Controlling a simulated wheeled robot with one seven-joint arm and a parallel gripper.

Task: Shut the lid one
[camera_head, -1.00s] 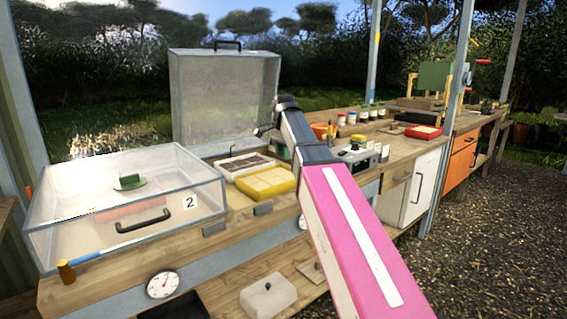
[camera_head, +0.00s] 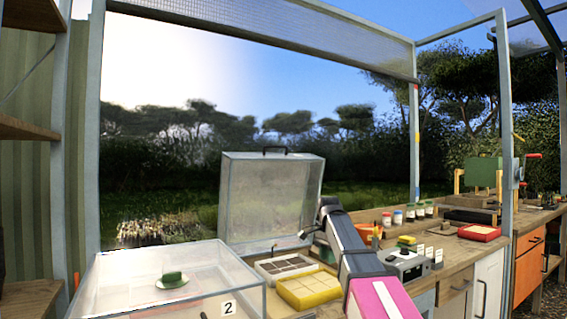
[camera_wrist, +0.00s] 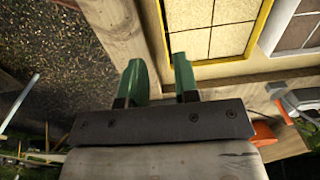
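The clear lid (camera_head: 262,205) with a dark handle (camera_head: 276,150) on its top edge stands raised, nearly upright, behind two trays; no number shows on it. The clear case marked 2 (camera_head: 229,308) is at the lower left with its lid down. My arm reaches up just right of the raised lid in the head view, where I cannot make out the fingers. In the wrist view the two green fingers of my gripper (camera_wrist: 160,78) are apart with nothing between them. They are near a wooden edge and the yellow tray (camera_wrist: 215,62).
The yellow tray also shows in the head view (camera_head: 309,301), with a white-framed tray (camera_head: 262,266) behind it. A grey box (camera_head: 405,262), several jars and an orange pot (camera_head: 366,230) stand right of my arm. A grey post (camera_head: 505,120) rises at the right.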

